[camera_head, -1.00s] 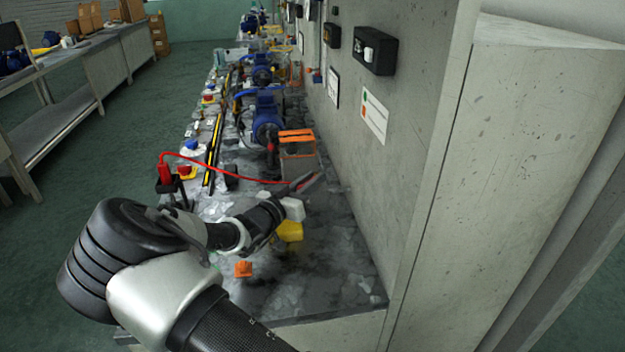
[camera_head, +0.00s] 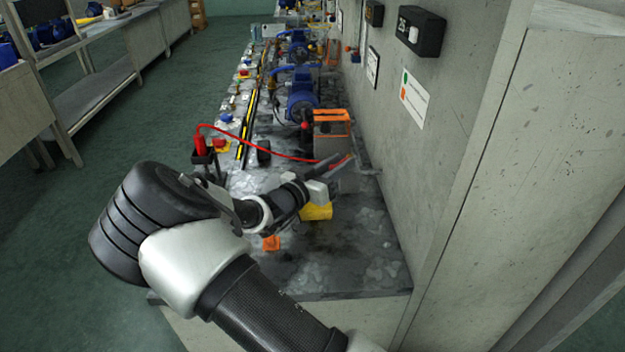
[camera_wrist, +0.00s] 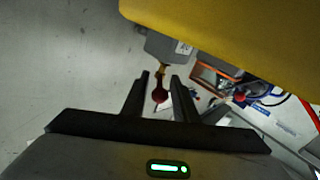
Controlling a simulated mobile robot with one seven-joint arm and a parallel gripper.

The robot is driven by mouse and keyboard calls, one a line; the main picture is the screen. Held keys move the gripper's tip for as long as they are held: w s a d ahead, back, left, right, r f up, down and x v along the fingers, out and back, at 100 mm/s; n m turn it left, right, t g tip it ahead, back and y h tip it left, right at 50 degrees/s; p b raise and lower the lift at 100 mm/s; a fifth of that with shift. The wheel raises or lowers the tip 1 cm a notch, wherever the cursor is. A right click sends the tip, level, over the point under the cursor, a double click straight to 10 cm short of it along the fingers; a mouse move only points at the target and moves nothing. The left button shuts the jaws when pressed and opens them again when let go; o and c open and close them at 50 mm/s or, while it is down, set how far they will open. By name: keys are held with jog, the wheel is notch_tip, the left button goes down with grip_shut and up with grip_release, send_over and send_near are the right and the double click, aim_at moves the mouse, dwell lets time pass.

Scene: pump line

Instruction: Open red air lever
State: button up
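A red round knob (camera_wrist: 160,96) on a thin brass-coloured stem hangs below a grey box (camera_wrist: 168,47) in the wrist view; it looks like the red air lever. My gripper (camera_wrist: 160,76) is open. Its two black fingers stand either side of the knob and stem as seen there; I cannot tell whether they touch it. In the head view my gripper (camera_head: 338,166) is over the bench near the wall, beside a grey box with an orange top (camera_head: 333,116). The lever cannot be made out clearly there.
A yellow body (camera_wrist: 250,40) fills the wrist view's upper right. On the bench, a yellow block (camera_head: 316,211) and a small orange piece (camera_head: 271,243) lie near my arm. A red hose (camera_head: 270,154) crosses behind it. The wall (camera_head: 400,170) stands close on the right.

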jog(key=p+v, duration=0.1)
jog(key=v, duration=1.4)
jog(key=shift+p, duration=0.35)
jog(key=shift+a+r, duration=0.1)
jog(key=shift+a, duration=0.05)
jog(key=shift+c, duration=0.3)
jog(key=c, duration=0.3)
jog(key=w+d+y, duration=0.1)
jog(key=w+d+g+y, duration=0.1)
jog(key=w+y, duration=0.1)
jog(key=w+d+r+y+p, duration=0.1)
jog(key=w+y, duration=0.1)
jog(key=shift+w+d+g, duration=0.15)
jog(key=shift+w+g, duration=0.1)
jog(key=shift+g, duration=0.15)
grip_shut()
jog(key=s+d+r+g+y+p, duration=0.3)
jog(key=s+d+r+y+p, duration=0.15)
jog(key=d+r+y, duration=0.45)
jog(key=d+b+x, duration=0.1)
jog(key=b+x, duration=0.4)
jog(key=x, duration=0.5)
jog(key=shift+f+m+b, duration=0.3)
jog(key=shift+m+b, duration=0.05)
jog(key=shift+m, duration=0.05)
